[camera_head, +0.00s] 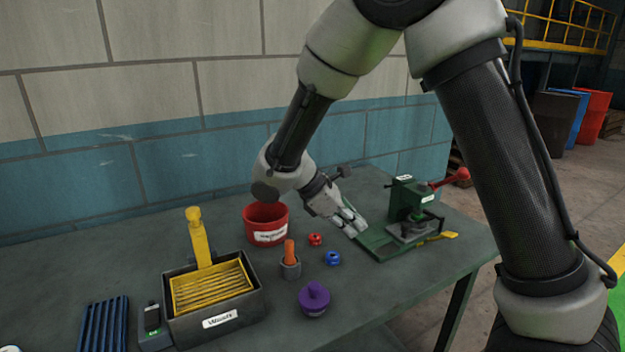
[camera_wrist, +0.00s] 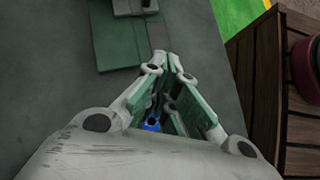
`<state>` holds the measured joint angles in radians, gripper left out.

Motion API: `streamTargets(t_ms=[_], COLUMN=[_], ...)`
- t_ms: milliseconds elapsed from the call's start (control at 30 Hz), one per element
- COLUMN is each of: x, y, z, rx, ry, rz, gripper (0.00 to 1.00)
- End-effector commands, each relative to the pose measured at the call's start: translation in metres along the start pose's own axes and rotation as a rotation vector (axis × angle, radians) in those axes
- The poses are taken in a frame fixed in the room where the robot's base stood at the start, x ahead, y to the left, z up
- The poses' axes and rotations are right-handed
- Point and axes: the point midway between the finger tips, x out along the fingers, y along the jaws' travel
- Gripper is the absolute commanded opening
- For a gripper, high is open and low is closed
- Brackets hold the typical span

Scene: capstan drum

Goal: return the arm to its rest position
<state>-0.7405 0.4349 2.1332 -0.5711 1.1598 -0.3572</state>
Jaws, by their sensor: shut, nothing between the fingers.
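My gripper (camera_head: 349,222) hangs over the grey table (camera_head: 395,290) at the end of my bent arm, its fingers shut and empty. In the head view it is just left of the green capstan device (camera_head: 405,215), which has a red-knobbed lever. It cannot be told whether the fingertips touch anything. In the wrist view the fingertips (camera_wrist: 168,62) come together near the device's green base plate (camera_wrist: 125,45).
Farther left are a dark tray (camera_head: 238,312) with a yellow rack and a blue slatted piece (camera_head: 102,326). A wall stands behind.

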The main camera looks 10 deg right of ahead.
Motion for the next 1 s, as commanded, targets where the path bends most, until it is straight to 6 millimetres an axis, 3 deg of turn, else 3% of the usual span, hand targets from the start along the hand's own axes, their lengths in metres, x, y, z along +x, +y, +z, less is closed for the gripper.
streamTargets(t_ms=[33, 100, 600, 800, 1000], x=[0.003, 0.004, 0.006, 0.008, 0.007], y=[-0.018, -0.034, -0.124, -0.158, -0.175], z=[0.006, 0.022, 0.167, 0.217, 0.257], rx=[0.077, 0.198, 1.056, 1.324, 1.493], ry=[0.040, 0.102, 0.561, 0.728, 0.812], rz=[-0.041, -0.094, -0.396, -0.404, -0.336], gripper=[0.00, 0.00, 0.00, 0.00, 0.00])
